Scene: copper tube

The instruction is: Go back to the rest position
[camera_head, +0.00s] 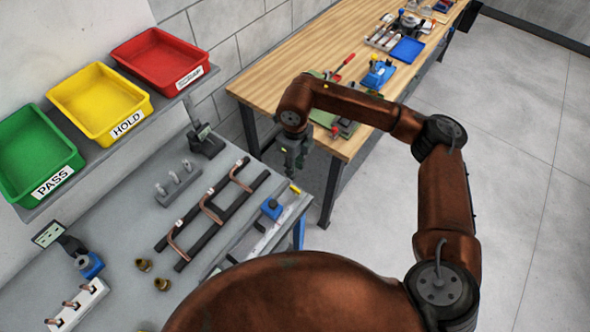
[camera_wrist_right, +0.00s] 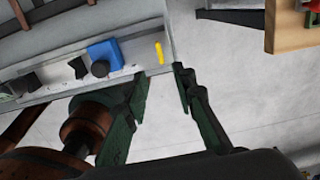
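My right gripper (camera_head: 294,158) hangs at the end of the right arm, past the right end of the grey bench. In the right wrist view the right gripper's two dark green fingers (camera_wrist_right: 161,92) stand apart with nothing between them, over the floor and the bench edge. My left gripper does not show in either view. Several bent copper tubes (camera_head: 211,208) rest on a black rack (camera_head: 228,204) on the grey bench (camera_head: 120,215).
Green (camera_head: 42,135), yellow (camera_head: 88,88) and red (camera_head: 150,52) bins stand on a shelf at the left. A wooden workbench (camera_head: 295,52) with tools stands behind the right arm. A blue device (camera_head: 271,208) sits near the bench's right end. Floor (camera_head: 520,150) at the right is clear.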

